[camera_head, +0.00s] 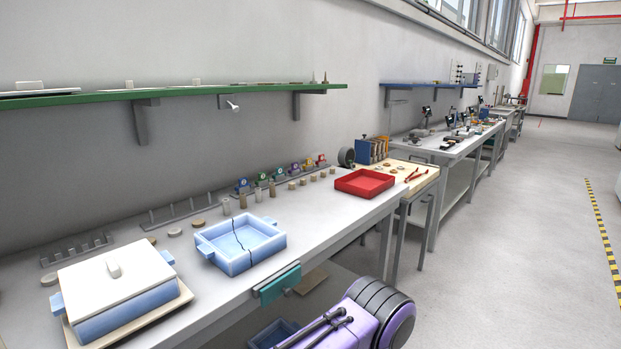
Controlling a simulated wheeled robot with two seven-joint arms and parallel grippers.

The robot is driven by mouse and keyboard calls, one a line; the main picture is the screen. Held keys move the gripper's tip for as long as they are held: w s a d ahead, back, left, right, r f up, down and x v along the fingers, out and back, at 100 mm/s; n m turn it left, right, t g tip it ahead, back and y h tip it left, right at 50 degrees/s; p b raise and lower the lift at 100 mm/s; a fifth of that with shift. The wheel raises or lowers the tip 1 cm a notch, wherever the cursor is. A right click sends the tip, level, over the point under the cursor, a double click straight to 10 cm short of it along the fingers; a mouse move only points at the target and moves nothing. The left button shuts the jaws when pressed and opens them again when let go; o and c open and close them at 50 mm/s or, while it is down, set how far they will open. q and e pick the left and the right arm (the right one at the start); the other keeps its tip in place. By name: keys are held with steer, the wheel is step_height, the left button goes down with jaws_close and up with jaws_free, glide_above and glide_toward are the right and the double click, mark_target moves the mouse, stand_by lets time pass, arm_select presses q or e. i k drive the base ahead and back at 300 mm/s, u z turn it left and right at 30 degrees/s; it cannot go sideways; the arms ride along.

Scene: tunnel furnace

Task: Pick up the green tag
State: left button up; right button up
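A row of small coloured tags stands along the back of the near bench, by the wall. A green tag (262,180) is in this row, just right of a blue tag (242,186). Neither of my grippers can be made out, and nothing touches the tags.
Several small cylinders stand before the tags. A red tray (364,183), a cracked blue tray (240,243) and a lidded blue box (115,290) sit on the bench (330,222). A teal block (277,284) is at its front edge. A green shelf (190,91) overhangs the back.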

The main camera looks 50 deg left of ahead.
mark_target(262, 176)
steer(key=i, duration=3.75)
steer(key=u, duration=3.95)
